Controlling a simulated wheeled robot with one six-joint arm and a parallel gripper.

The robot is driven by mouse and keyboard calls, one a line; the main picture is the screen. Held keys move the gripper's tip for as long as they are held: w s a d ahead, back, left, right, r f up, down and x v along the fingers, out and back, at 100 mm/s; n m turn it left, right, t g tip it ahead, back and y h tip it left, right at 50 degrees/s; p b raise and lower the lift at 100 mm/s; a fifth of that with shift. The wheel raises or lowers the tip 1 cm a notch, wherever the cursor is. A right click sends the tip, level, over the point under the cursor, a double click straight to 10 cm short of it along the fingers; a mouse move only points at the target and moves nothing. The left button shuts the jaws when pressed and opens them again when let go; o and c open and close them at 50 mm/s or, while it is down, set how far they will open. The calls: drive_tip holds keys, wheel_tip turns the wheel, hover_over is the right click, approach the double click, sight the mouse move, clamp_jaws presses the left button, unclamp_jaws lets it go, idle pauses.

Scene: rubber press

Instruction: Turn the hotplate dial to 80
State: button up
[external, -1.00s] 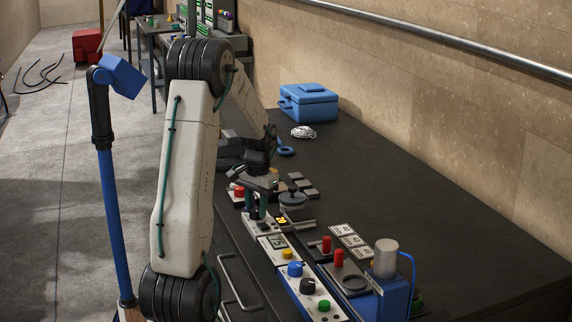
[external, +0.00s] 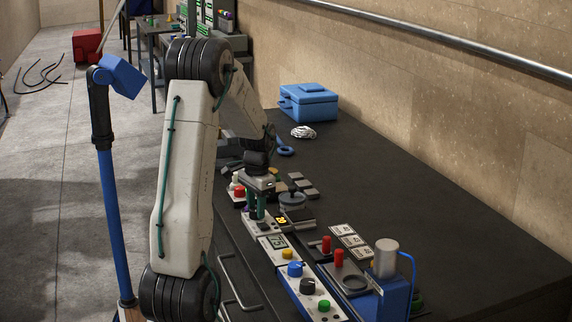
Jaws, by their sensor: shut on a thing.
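My gripper (external: 256,213) points straight down over a light control panel (external: 257,230) near the front edge of the dark bench. Its green-tipped fingers are shut on a small dial, which they mostly hide. A small lit amber display (external: 281,219) sits just right of the fingers; its digits look like 80 but are too small to be sure. A grey round-topped pot or plate (external: 292,201), apparently on the hotplate, stands right behind the display.
A red button (external: 239,192) is close to the left of my gripper. Nearer are a panel with a green display (external: 276,241), a yellow knob (external: 287,254), a blue knob (external: 295,269) and red-handled fixtures (external: 339,257). A blue box (external: 309,102) stands farther back.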

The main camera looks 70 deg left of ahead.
drive_tip(key=o, duration=1)
drive_tip(key=shift+c, duration=0.2)
drive_tip(key=r, duration=0.8)
drive_tip(key=shift+w+d, duration=0.1)
drive_tip(key=shift+d, duration=0.15)
drive_tip(key=shift+f, duration=0.1)
